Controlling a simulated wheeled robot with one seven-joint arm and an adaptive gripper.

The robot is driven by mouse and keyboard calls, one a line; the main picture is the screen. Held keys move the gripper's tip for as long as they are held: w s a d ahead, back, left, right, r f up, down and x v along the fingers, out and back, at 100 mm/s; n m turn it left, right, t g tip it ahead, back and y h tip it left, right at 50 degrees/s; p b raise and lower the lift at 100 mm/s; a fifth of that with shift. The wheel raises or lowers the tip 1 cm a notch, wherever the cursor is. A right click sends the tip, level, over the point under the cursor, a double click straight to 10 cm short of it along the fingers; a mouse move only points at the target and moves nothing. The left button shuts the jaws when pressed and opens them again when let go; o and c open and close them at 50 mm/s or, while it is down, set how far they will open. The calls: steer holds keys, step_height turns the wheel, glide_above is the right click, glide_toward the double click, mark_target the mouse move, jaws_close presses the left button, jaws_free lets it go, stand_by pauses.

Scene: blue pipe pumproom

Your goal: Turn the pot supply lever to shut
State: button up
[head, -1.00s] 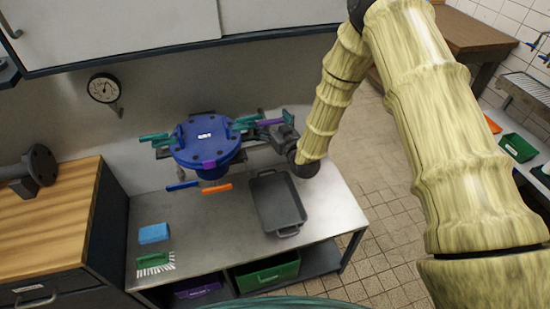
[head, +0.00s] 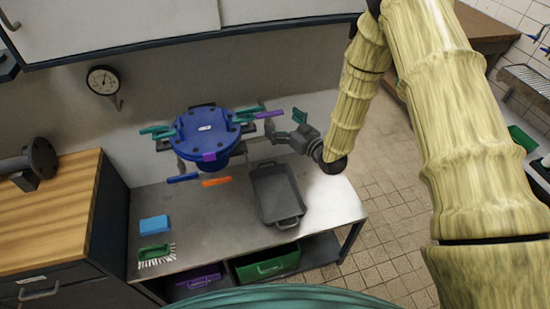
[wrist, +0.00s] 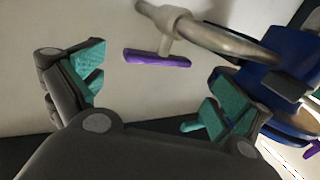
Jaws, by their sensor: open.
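A blue round pot (head: 190,132) stands over the metal bench, with several coloured levers around it. A purple lever (head: 270,114) sits at its right; in the wrist view the purple lever (wrist: 157,58) hangs on a short stem from a grey pipe (wrist: 215,35). No readable label shows which lever is the pot supply lever. My gripper (head: 286,128) is open and empty, right of the purple lever and apart from it. In the wrist view my gripper (wrist: 150,88) has its teal fingertips spread wide, with the purple lever beyond the gap.
Teal levers (head: 156,131) stick out left of the pot; a blue lever (head: 183,178) and an orange lever (head: 216,182) are in front. A grey tray (head: 277,194), blue sponge (head: 154,224) and green brush (head: 156,254) lie on the bench (head: 215,235). A gauge (head: 103,80) is on the wall.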

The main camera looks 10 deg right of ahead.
steer(key=s+a+m+t+h+b, duration=0.1)
steer(key=s+a+m+h+b, duration=0.1)
steer(key=s+m+b, duration=0.5)
steer(key=s+a+m+t+h+b, duration=0.2)
steer(key=s+m+h+b, duration=0.3)
steer(key=m, duration=1.1)
steer(key=shift+s+f+b, duration=0.2)
steer(key=shift+s+b, duration=0.8)
steer(key=shift+b, duration=0.85)
steer(key=shift+f, duration=0.1)
